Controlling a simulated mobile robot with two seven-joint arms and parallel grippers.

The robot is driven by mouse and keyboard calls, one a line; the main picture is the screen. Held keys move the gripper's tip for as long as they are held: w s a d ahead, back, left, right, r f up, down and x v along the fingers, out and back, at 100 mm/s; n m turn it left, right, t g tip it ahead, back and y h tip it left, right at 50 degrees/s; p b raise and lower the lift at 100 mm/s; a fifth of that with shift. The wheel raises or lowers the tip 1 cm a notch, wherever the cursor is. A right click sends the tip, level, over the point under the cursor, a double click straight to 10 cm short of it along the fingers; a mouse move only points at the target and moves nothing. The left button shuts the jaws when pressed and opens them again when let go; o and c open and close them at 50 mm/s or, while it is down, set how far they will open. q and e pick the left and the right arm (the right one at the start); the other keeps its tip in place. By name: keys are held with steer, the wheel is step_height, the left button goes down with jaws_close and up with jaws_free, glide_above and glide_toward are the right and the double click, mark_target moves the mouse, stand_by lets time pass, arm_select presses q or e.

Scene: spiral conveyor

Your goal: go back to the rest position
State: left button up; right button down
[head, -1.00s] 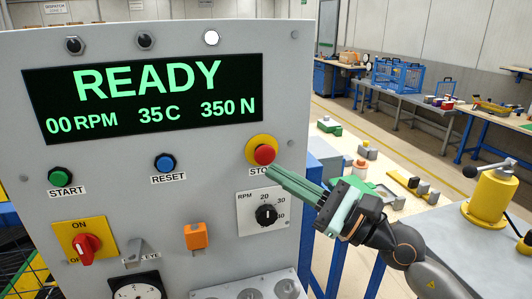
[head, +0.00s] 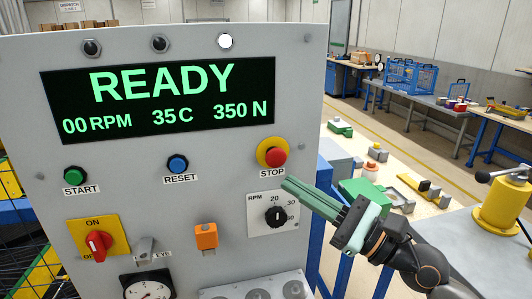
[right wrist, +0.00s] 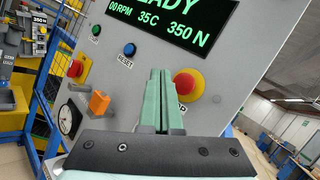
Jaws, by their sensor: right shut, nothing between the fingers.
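My right gripper (head: 287,186) is shut and empty, its green fingers pointing left in front of the control panel (head: 140,180). In the head view its tips are below the red STOP button (head: 276,157) and overlap the edge of the RPM dial plate (head: 263,222). I cannot tell the exact gap to the panel. In the right wrist view the shut fingers (right wrist: 160,75) point at the panel, with the STOP button (right wrist: 190,85) just to their right. The display (head: 165,98) reads READY, 00 RPM, 35 C, 350 N. My left gripper is not in view.
The panel carries a green START button (head: 75,176), a blue RESET button (head: 178,164), a red ON switch (head: 97,245) and an orange part (head: 206,236). A yellow cylinder (head: 500,207) stands on a grey surface at right. Benches with parts stand behind.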

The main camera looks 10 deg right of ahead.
steer(key=d+f+m+t+h, duration=0.15)
steer(key=f+m+h, duration=0.25)
steer(key=f+m, duration=0.6)
steer(key=d+f+m+h, duration=0.35)
steer(key=f+m, duration=0.45)
steer(key=m, duration=0.5)
steer(key=d+f+m+h, duration=0.1)
steer(key=f+m+h, duration=0.3)
steer(key=f+m, duration=0.65)
steer(key=s+a+f+m+g, duration=0.2)
steer(key=s+f+m+g, duration=0.2)
steer(key=s+f+m, duration=0.3)
steer(key=s+a+f+m+g+h, duration=0.1)
steer(key=s+a+f+m+g, duration=0.1)
steer(key=s+f+m, duration=0.5)
step_height(320, 180, down, 6)
steer(key=s+g, duration=0.1)
steer(key=s, duration=0.2)
steer(key=shift+m+g, duration=0.35)
steer(key=shift+w+r, duration=0.1)
